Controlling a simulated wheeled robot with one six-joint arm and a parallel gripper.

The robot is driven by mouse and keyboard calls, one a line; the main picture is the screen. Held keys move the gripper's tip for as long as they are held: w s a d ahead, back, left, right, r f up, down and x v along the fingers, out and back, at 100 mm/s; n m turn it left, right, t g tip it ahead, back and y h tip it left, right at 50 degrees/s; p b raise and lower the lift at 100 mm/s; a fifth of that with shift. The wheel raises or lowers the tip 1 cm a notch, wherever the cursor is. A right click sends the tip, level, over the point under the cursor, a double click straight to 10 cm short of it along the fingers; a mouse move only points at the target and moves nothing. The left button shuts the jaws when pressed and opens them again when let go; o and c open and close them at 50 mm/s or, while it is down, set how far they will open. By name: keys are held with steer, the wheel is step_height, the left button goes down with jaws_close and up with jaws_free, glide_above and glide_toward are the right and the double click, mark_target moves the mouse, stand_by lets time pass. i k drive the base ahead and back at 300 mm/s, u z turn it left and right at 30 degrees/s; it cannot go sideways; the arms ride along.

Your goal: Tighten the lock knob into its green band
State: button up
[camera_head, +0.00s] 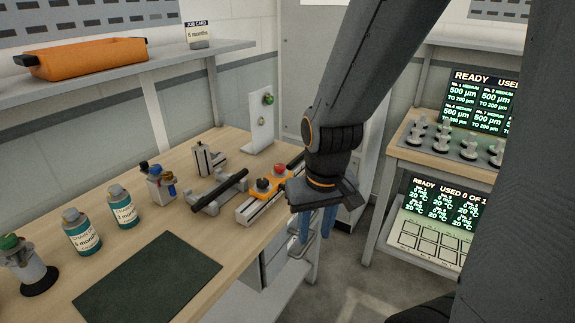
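An orange carriage (270,186) sits on a pale rail (258,207) near the bench's right edge. It carries a dark knob (262,185) and a red knob (279,169); I cannot tell which is the lock knob. No green band can be made out at this size. My gripper (316,228) hangs to the right of the rail, beyond the bench edge, with blue fingers pointing down. The fingers look apart with nothing between them, and they touch neither knob. My wrist hides the rail's far right end.
The wooden bench (185,160) holds a black bar on a grey bracket (218,192), two labelled bottles (122,207), a dark mat (148,279) and a white stand (260,120) with a green knob. A second bench (440,169) stands at right. Open floor lies between.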

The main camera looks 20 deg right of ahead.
mark_target(279, 168)
steer(key=z, duration=0.5)
steer(key=k, duration=1.25)
steer(key=z, duration=1)
steer(key=i, duration=1.4)
steer(key=u, duration=0.95)
steer(key=i, duration=0.65)
steer(key=u, duration=0.8)
